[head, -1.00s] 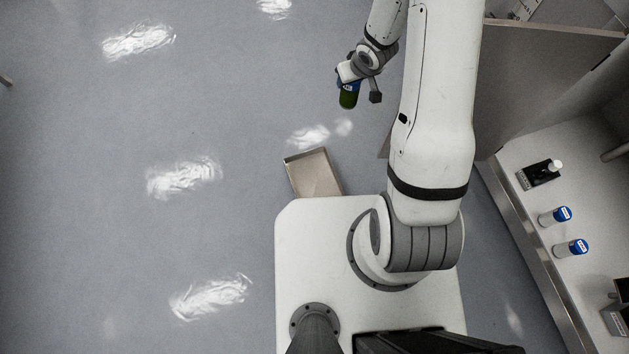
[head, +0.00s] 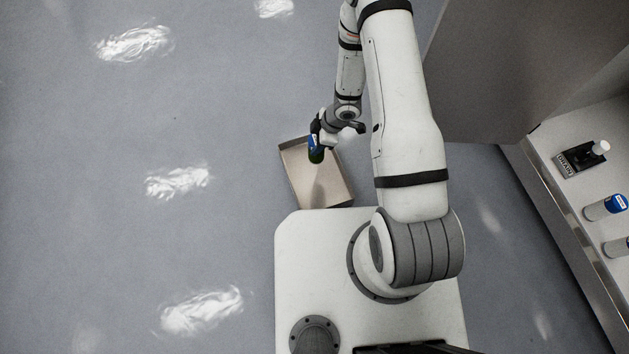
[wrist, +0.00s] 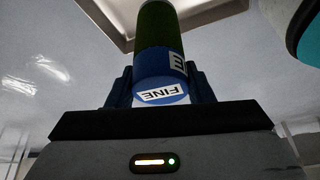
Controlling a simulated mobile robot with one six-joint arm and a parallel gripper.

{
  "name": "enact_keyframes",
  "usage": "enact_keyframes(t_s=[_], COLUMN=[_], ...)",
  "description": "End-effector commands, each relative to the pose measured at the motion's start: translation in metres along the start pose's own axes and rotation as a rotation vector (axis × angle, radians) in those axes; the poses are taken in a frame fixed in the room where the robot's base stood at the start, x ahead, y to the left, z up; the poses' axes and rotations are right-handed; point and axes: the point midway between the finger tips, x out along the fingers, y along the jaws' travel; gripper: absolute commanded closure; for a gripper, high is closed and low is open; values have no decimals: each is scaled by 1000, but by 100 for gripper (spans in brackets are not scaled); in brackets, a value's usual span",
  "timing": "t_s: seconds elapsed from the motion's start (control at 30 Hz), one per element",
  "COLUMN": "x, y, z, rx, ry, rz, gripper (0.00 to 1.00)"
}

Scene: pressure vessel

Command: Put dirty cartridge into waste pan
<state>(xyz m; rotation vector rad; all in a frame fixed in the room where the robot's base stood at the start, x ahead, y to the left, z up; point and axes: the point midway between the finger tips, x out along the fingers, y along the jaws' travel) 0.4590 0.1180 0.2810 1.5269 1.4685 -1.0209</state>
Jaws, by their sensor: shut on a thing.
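The dirty cartridge (head: 316,153) is a green cylinder with a blue cap. The cap's label reads "FINE" in the wrist view (wrist: 160,65). My gripper (head: 318,140) is shut on its blue cap end, and the green end points away from the jaws. The waste pan (head: 334,200) is a shallow beige rectangular tray beside the front of my base. In the head view the cartridge overlaps the pan's upper part; its height above the pan is hard to tell. In the wrist view part of the pan's rim (wrist: 100,15) shows beyond the cartridge.
A counter (head: 560,215) on the right holds a black "DRAIN" block (head: 578,158) with a white-topped part and two white cartridges with blue caps (head: 605,207). A large grey panel (head: 490,85) stands at upper right. The floor on the left is clear.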

Motion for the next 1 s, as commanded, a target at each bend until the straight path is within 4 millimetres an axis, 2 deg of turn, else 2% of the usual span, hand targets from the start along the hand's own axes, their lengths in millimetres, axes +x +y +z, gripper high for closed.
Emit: enact_keyframes(t_s=[0.03,0.27,0.5,0.67,0.83,1.0], x=[14,36,71,84,112,117], y=[-4,-11,-11,-11,-12,-10], z=[4,9,24,29,40,42], rx=[-25,-75,-75,-73,-74,-74], ry=[0,0,0,0,0,1], rz=[-12,-31,-31,-30,-31,-29], gripper=[93,93,93,93,93,93])
